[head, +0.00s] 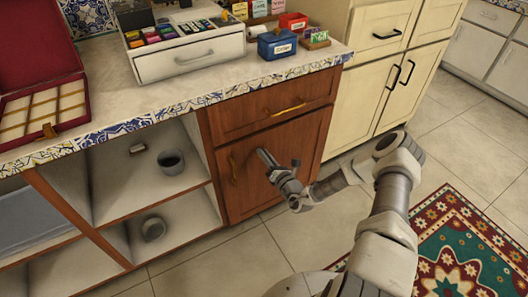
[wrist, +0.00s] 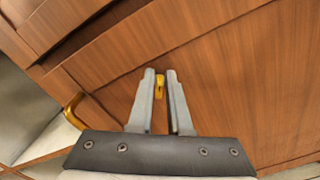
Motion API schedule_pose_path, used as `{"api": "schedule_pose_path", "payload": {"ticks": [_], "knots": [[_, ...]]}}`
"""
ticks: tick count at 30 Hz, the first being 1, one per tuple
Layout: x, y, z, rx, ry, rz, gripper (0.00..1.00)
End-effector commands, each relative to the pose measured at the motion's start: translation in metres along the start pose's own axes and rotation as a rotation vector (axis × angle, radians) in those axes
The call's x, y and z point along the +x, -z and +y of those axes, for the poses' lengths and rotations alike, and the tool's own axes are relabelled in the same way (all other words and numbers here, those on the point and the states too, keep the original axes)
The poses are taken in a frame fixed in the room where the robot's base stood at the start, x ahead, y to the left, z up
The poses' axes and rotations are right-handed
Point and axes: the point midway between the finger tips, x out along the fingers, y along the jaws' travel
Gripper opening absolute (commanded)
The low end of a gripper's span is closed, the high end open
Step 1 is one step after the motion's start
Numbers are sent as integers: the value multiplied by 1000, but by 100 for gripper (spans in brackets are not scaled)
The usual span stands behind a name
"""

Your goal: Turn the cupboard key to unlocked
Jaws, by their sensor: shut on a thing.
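The wooden cupboard door (head: 242,200) is closed, under a closed drawer (head: 270,109) in the head view. My gripper (head: 264,155) reaches its front from the right. In the wrist view, my gripper (wrist: 160,74) points at the brown door panel (wrist: 215,75). Its two grey fingers are shut on the small brass key (wrist: 159,84), which shows as a narrow yellow piece between the fingertips. The keyhole is not clearly visible, and I cannot tell how far the key is turned. In the head view my gripper hides the key.
A brass door handle (head: 233,169) is left of my gripper; it also shows in the wrist view (wrist: 73,108). Open shelves (head: 188,204) with grey pots stand to the left. Cream cupboards (head: 375,75) stand to the right. The tiled floor (head: 260,250) in front is mostly clear.

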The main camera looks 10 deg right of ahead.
Motion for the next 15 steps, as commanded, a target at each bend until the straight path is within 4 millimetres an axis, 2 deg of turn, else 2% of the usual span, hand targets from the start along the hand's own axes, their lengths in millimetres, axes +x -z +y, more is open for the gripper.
{"api": "schedule_pose_path", "payload": {"ticks": [15], "knots": [[-1,3,-5,493,2,4,0]]}}
